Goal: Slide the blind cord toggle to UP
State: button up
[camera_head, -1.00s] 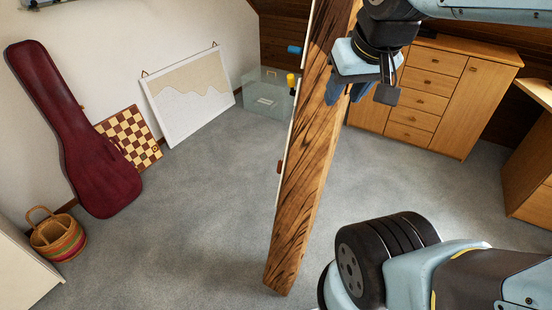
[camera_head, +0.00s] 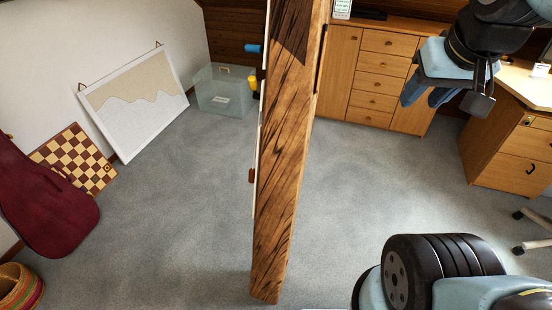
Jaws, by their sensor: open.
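No cord toggle or UP mark can be made out for certain. The timber brace (camera_head: 283,160) slants up through the middle of the view. Along its left edge, mostly seen edge-on, are a blue peg-like part (camera_head: 253,48), a yellow part (camera_head: 252,84) and a small red-brown piece (camera_head: 252,176) on a thin pale strip. Which of these, if any, is the toggle I cannot tell. My gripper (camera_head: 447,98) is open and looks empty at upper right, to the right of the brace and apart from it. The brace's left face is mostly hidden.
A wooden cabinet (camera_head: 387,75) stands behind the brace and a desk (camera_head: 508,140) at right. A clear box (camera_head: 224,95), framed board (camera_head: 135,105), chessboard (camera_head: 75,158), red instrument case (camera_head: 42,212) and basket (camera_head: 18,288) line the left. Grey carpet lies open on both sides.

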aim_at(251, 178)
jog(key=z, duration=0.85)
jog(key=k, duration=0.85)
jog(key=u, duration=1.3)
jog(key=i, duration=0.95)
jog(key=u, duration=0.1)
